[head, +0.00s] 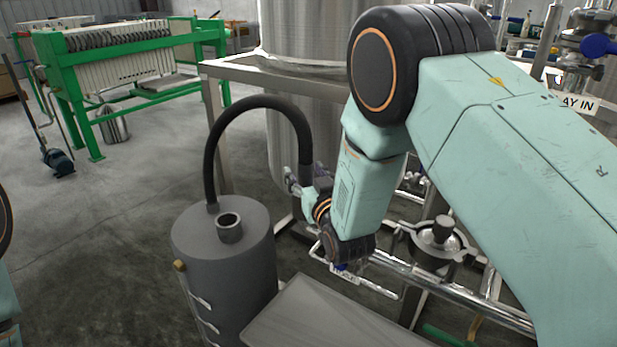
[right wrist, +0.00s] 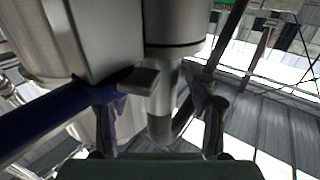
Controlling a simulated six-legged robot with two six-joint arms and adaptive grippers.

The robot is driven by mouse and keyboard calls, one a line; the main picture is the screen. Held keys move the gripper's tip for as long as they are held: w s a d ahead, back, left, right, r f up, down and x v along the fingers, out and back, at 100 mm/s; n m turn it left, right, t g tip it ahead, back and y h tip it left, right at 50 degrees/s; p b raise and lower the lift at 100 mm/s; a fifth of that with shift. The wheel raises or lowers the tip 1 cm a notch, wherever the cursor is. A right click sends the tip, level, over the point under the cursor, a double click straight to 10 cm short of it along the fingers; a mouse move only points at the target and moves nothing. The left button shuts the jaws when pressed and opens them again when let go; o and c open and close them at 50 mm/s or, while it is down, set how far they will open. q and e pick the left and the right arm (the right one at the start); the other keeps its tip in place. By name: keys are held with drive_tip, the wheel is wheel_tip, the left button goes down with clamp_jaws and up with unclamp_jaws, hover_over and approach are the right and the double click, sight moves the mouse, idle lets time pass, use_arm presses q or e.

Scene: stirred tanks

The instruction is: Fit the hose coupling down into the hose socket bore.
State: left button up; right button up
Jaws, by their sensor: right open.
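The black hose (head: 250,105) rises from the grey drum (head: 200,245) and arches over to the right. Its far end comes down beside my right gripper (head: 292,181), which partly hides the coupling there. The hose socket (head: 230,230) is a short upright grey collar on the drum top, with a dark open bore; nothing stands in it. My right gripper is away from the socket, to its upper right in the head view. In the right wrist view its fingers (right wrist: 160,128) are apart, with a metal cylinder (right wrist: 160,105) between or behind them; contact is unclear. My left gripper is out of view.
A large steel tank (head: 315,35) and its frame (head: 235,75) stand close behind the gripper. Pipework with a clamped fitting (head: 437,240) lies to the right. A grey tabletop (head: 335,318) is in front. A green filter press (head: 120,50) stands farther back; floor left of the drum is clear.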

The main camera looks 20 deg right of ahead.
drive_tip(key=s, duration=1.2)
drive_tip(key=shift+d, duration=0.2)
drive_tip(key=shift+s+f, duration=0.1)
